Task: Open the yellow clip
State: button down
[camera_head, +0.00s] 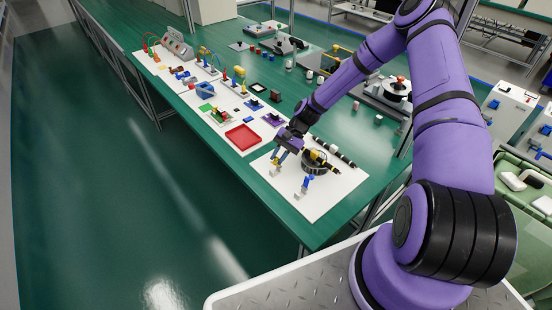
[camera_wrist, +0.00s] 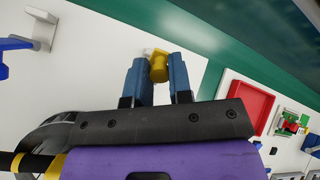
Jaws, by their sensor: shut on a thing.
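The yellow clip (camera_wrist: 159,68) shows between the two blue fingertips of my gripper (camera_wrist: 157,73) in the wrist view. The fingers are shut on it from both sides. A small pale part shows just beyond the clip. Whether the clip's own jaws are open or shut is too small to tell. In the head view my gripper (camera_head: 279,158) is low over the white mat near the table's front edge. The clip is mostly hidden by the fingers there.
A blue clip (camera_head: 307,182) on a pale stand is to the right of my gripper. A black ring (camera_head: 315,167) and a black-and-yellow rod (camera_head: 320,158) lie close behind. A red tray (camera_head: 242,138) lies to the left.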

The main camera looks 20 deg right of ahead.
jog(key=shift+w+d+g+y, duration=0.15)
jog(key=shift+d+g+y, duration=0.15)
jog(key=shift+y, duration=0.55)
jog(key=shift+w+d+g+y, duration=0.1)
jog(key=shift+d+g+y, duration=0.2)
jog(key=shift+y, duration=0.55)
jog(key=shift+d, duration=0.1)
jog(key=c, duration=1)
grip_release()
jog(key=v, duration=1)
jog(key=shift+w+d, duration=0.1)
jog(key=shift+d, duration=0.25)
